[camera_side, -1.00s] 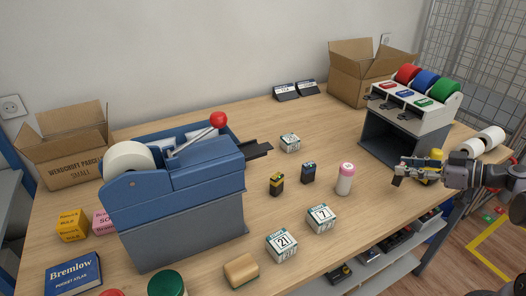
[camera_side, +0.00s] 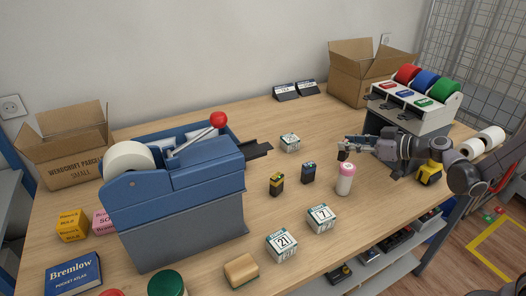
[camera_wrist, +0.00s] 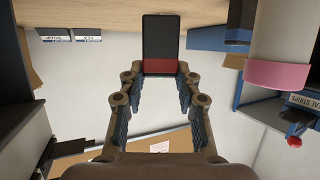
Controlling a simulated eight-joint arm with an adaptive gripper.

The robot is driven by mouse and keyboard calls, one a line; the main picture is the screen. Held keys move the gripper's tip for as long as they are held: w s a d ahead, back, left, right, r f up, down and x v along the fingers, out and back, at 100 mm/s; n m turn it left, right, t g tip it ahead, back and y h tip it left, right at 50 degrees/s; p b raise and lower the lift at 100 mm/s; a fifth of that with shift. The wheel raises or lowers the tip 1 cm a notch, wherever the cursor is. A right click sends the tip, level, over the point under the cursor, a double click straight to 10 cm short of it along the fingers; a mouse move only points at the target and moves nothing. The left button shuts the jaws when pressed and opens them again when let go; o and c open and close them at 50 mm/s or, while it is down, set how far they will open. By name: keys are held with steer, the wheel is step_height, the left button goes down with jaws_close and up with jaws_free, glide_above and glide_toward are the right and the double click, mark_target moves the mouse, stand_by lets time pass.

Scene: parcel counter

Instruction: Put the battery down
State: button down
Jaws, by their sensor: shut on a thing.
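My gripper (camera_side: 349,145) is in the air over the right middle of the table, close to the pink-capped white bottle (camera_side: 345,181) in the side view. In the wrist view its fingertips (camera_wrist: 159,74) are shut on a black battery (camera_wrist: 160,38) with a red band, gripped at the band end. In the side view the held battery is small and hard to make out. Two other batteries stand on the table, one black and yellow (camera_side: 277,184) and one black and blue (camera_side: 308,173). The bottle's pink cap (camera_wrist: 279,74) shows at right in the wrist view.
Date blocks (camera_side: 322,219) stand at the front and one (camera_side: 290,143) behind. A blue tape machine (camera_side: 175,200) fills the left. A tape rack (camera_side: 412,112) and open box (camera_side: 360,72) stand at right back. Bare wood lies between the batteries and the front blocks.

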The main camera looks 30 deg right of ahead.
mark_target(348, 152)
steer(key=shift+w+f, duration=0.15)
steer(key=shift+f, duration=1.6)
steer(key=c, duration=0.9)
jaws_free()
steer(key=shift+c, duration=0.2)
steer(key=v, duration=1.2)
steer(key=s+a+r+m+g+h, duration=0.2)
steer(key=s+a+m+g+h, duration=0.2)
steer(key=s+a, duration=0.6)
steer(key=shift+r+m+g+h, duration=0.3)
steer(key=shift+g+h, duration=0.3)
steer(key=shift+g, duration=0.3)
steer(key=shift+w, duration=0.1)
